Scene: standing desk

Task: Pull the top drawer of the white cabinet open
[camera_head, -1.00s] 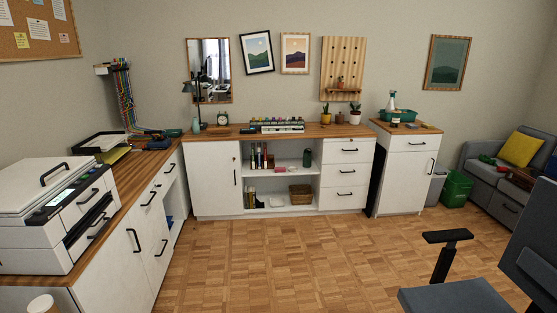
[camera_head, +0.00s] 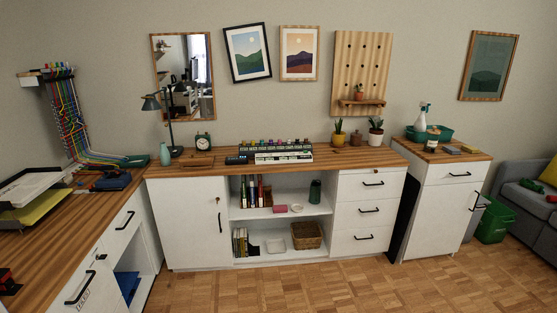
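A long white cabinet (camera_head: 187,225) with a wooden top stands against the back wall. Its right end has a stack of three drawers with black bar handles; the top drawer (camera_head: 352,186) looks shut. A separate narrow white cabinet (camera_head: 432,222) stands to its right, angled, with a shut top drawer (camera_head: 460,174) above a door with a black handle. I cannot tell which of these is the one named. My gripper is not in view.
A wooden-topped desk (camera_head: 75,228) with white drawers runs along the left side. Open shelves with books and a basket (camera_head: 307,235) fill the long cabinet's middle. The parquet floor (camera_head: 330,287) in front is clear. A green bin (camera_head: 493,226) and grey sofa (camera_head: 525,205) are at right.

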